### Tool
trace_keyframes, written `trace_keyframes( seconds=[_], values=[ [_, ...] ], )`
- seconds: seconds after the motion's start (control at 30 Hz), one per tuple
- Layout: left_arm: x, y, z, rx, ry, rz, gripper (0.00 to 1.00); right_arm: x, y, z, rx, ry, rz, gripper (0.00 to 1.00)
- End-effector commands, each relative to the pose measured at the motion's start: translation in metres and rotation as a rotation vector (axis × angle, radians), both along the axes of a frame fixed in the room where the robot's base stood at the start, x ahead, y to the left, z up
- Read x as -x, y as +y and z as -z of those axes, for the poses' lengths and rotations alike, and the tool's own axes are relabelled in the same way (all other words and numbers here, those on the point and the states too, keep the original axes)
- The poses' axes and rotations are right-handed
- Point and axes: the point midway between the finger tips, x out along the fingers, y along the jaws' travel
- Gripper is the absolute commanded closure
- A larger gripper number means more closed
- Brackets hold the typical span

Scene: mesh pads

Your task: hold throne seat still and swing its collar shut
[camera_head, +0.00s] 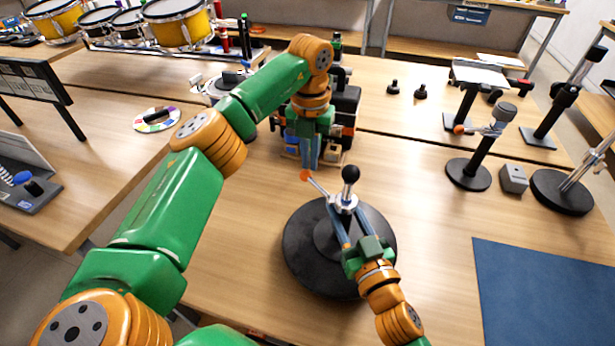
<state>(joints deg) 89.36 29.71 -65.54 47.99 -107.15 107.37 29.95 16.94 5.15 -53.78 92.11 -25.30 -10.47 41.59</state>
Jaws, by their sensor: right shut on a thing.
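The throne seat (304,262) lies on the table as a black round disc with a raised hub. A silver collar (343,203) sits on top of its hub, with a black ball knob (350,174) above it. A thin lever with an orange tip (306,176) points up and left from the collar. My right gripper (346,214) reaches in from the lower right, its blue fingers shut around the collar area. The fingers partly hide the collar. My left gripper (309,163) points down behind the seat, apart from it. Its finger gap is unclear.
A dark boxy item (346,105) stands behind my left gripper. Black stands (468,174) and a grey block (513,179) are at the right. A blue mat (545,295) lies at the front right. The table left of the seat is clear.

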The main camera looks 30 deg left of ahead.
Motion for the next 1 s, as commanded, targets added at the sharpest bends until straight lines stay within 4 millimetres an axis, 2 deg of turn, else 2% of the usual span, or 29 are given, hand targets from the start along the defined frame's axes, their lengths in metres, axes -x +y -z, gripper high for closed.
trace_keyframes(
  seconds=[0.03, 0.33, 0.7, 1.0],
  values=[
    [0.000, 0.000, 0.001, 0.000, 0.000, 0.000, 0.98, 0.001, -0.001, 0.009, 0.013, 0.015, 0.004, 1.00],
    [0.001, 0.000, 0.001, 0.002, 0.000, 0.001, 1.00, 0.001, -0.001, 0.009, 0.013, 0.015, 0.004, 1.00],
    [0.012, -0.004, 0.001, 0.005, 0.001, 0.001, 1.00, 0.001, -0.001, 0.009, 0.013, 0.014, 0.004, 1.00],
    [0.035, -0.001, 0.001, 0.005, 0.000, 0.002, 1.00, 0.000, -0.001, 0.008, 0.013, 0.014, 0.004, 1.00]
  ],
)
